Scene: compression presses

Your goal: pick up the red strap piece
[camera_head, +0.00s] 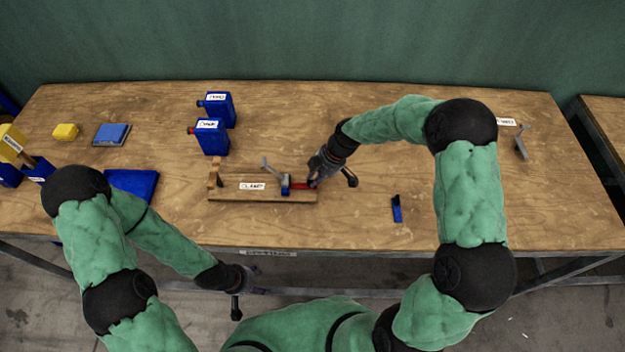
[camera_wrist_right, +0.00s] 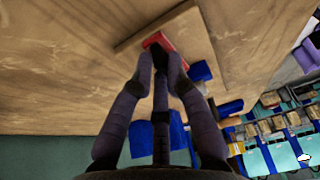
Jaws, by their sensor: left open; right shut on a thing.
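The red strap piece (camera_head: 299,186) lies at the right end of a wooden clamp fixture (camera_head: 230,193), next to a blue block (camera_head: 285,184). My right gripper (camera_head: 313,180) is at its right end, shut on it. In the right wrist view the red piece (camera_wrist_right: 154,40) shows between and around the fingertips (camera_wrist_right: 160,58), which hide part of it. I cannot tell whether it is clear of the fixture. My left gripper (camera_head: 257,281) is open and empty, in front of the table's near edge.
Two blue bottles (camera_head: 211,137) stand behind the fixture. A small blue piece (camera_head: 397,209) lies to the right on bare table. A grey clamp handle (camera_head: 265,164) rises from the fixture. A grey tool (camera_head: 521,142) is at the far right.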

